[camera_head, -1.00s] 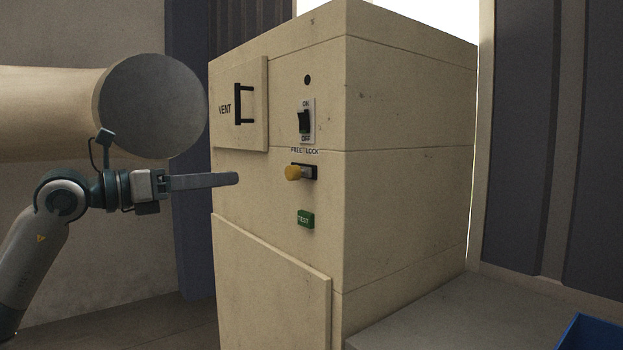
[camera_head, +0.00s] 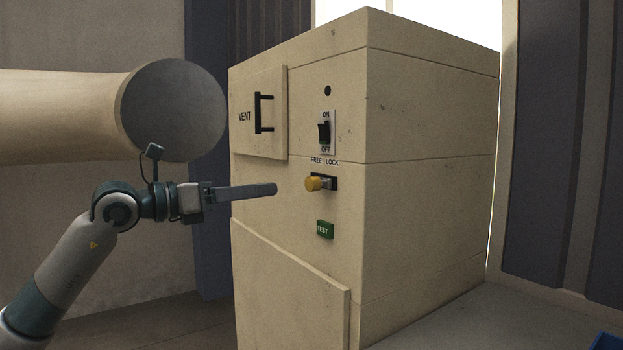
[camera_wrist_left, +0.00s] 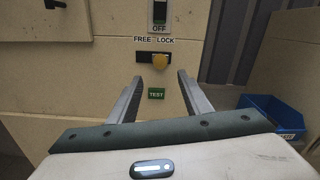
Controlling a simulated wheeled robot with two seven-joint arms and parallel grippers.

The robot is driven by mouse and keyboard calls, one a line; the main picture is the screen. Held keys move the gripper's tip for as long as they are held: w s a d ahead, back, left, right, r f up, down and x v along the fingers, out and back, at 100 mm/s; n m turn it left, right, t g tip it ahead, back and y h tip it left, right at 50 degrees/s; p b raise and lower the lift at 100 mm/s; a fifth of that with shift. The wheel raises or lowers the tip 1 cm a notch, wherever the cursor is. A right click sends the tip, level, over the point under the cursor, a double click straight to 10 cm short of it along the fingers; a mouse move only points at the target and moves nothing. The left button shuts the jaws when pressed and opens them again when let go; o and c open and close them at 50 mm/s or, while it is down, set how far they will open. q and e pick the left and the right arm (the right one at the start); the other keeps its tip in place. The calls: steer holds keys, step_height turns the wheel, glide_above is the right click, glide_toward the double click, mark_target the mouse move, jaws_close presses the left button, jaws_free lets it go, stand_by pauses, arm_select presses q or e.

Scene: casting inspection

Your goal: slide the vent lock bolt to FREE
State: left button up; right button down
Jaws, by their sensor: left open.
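In the left wrist view the knob (camera_wrist_left: 159,62) sits right of the plate's middle, toward the LOCK side. My left gripper (camera_head: 275,189) is left of the knob in the head view, apart from it, fingers pointing toward the panel. In the wrist view its two open fingers (camera_wrist_left: 160,76) are spread either side of the knob's line, with nothing between them. My right gripper is not in view.
A black ON/OFF switch (camera_head: 324,132) is above the bolt and a green TEST button (camera_head: 325,229) below. The VENT door (camera_head: 277,120) with a black handle is upper left. A large pipe (camera_head: 70,115) runs above my left arm. A blue bin (camera_wrist_left: 270,115) stands at right.

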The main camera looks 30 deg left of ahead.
mark_target(309, 185)
arm_select(q)
steer(key=p+x, duration=0.2)
steer(key=x, duration=0.2)
steer(key=p+x, duration=0.3)
steer(key=x, duration=0.1)
steer(key=p+x, duration=0.3)
steer(key=x, duration=0.1)
steer(key=shift+d+r, duration=0.1)
steer(key=shift+r, duration=0.2)
steer(key=shift+w+d+f+p, duration=0.2)
steer(key=shift+w+d+p, duration=0.1)
steer(key=shift+w, duration=0.45)
steer(key=shift+c, duration=0.7)
